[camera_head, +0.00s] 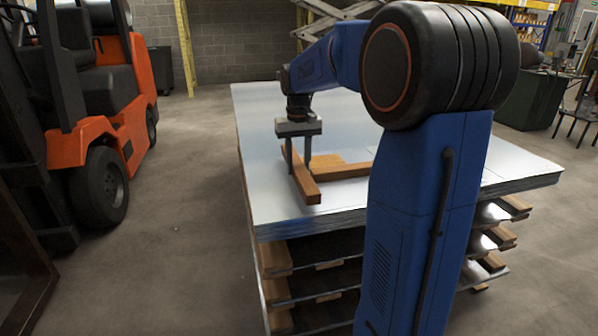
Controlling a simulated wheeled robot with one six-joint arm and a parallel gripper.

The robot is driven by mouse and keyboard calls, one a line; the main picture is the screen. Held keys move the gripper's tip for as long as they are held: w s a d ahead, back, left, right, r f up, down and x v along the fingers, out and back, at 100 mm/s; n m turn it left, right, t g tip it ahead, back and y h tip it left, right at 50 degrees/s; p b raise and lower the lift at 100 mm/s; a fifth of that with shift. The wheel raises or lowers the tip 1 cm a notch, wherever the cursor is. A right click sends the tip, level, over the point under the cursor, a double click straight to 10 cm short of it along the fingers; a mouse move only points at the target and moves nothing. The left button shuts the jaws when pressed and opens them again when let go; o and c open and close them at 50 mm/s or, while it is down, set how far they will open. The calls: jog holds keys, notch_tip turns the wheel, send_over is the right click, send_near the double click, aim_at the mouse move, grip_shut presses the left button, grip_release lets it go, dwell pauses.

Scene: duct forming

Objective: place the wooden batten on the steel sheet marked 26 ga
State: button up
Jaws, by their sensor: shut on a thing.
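My gripper (298,168) points down over the stack, its two fingers closed around a long wooden batten (309,191). The batten runs from the back left toward the front. It is low over or touching the top steel sheet (262,190); I cannot tell which. The sheet is bright, flat and wide, on top of a layered stack. No 26 ga mark is readable. My arm hides part of the sheet's right side.
Another wooden piece (345,171) and a lighter, flat one (326,161) lie just right of the held batten. More sheets on wooden spacers (277,290) make up the stack below. An orange forklift (88,140) stands at the left, with clear floor (190,200) between.

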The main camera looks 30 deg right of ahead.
aim_at(298, 165)
jog(key=shift+f, duration=1.25)
jog(key=o, duration=0.9)
jog(key=shift+f, duration=0.1)
notch_tip(298, 165, up, 11)
jog(key=shift+r, duration=0.1)
jog(key=s+a+f+n+t, duration=0.15)
jog(key=s+a, duration=0.25)
jog(key=s, duration=0.4)
jog(key=s+a+f+t, duration=0.1)
jog(key=s+a+f, duration=0.1)
jog(key=s+a, duration=0.5)
jog(key=s+f, duration=0.3)
jog(key=s, duration=0.2)
jog(key=s+a+f+n+t, duration=0.1)
jog(key=s+f, duration=0.3)
jog(key=s, duration=0.1)
jog(key=s+a+f+t, duration=0.1)
jog(key=s+f, duration=0.3)
jog(key=s, duration=0.2)
jog(key=shift+a+n, duration=0.15)
jog(key=shift+n, duration=0.2)
